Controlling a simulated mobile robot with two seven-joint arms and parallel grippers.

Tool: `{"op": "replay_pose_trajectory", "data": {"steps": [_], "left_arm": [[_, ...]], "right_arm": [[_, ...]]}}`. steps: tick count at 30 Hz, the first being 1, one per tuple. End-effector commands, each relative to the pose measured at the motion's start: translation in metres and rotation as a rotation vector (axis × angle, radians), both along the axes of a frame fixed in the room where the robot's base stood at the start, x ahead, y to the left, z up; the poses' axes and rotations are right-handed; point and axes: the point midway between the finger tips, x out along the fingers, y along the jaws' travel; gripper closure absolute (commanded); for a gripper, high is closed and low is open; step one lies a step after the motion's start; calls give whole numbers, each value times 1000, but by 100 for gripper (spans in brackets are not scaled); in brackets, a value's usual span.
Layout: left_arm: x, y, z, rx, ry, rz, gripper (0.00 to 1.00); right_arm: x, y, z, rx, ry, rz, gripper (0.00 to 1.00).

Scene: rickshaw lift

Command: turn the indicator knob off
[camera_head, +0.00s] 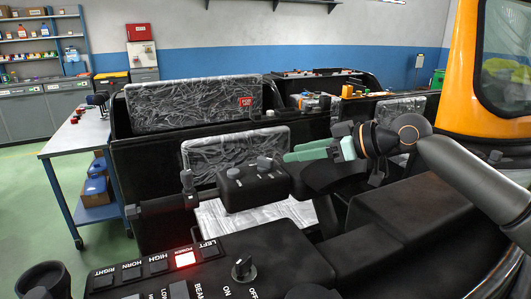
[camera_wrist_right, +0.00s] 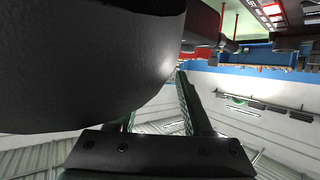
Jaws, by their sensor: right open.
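A black knob (camera_head: 242,268) stands on the black control panel (camera_head: 285,262) at the bottom of the head view, with the labels ON and OFF beside it. I cannot tell for sure which label it points at. My right gripper (camera_head: 298,154) has pale green fingers pointing left, up and right of the knob and well apart from it. It is open and holds nothing that I can see. In the right wrist view a large smooth black shape (camera_wrist_right: 85,65) covers the upper left and hides part of the fingers. My left gripper is not in view.
A black box with small knobs (camera_head: 255,185) sits on the handlebar, between the gripper and panel. A workbench (camera_head: 75,139) stands at the left. An orange cab (camera_head: 455,75) is at the right.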

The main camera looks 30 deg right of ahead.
Motion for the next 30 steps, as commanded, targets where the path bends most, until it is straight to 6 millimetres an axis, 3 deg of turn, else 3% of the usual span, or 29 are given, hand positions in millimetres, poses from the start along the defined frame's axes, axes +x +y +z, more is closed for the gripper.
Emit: {"op": "replay_pose_trajectory", "data": {"steps": [9,15,28,30], "left_arm": [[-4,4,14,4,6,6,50],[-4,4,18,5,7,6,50],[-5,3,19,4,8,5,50],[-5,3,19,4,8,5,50]], "right_arm": [[47,30,-20,6,-1,1,50],[69,42,-31,4,-1,-1,50],[77,47,-37,0,-1,-1,50],[77,47,-37,1,-1,-1,57]]}}
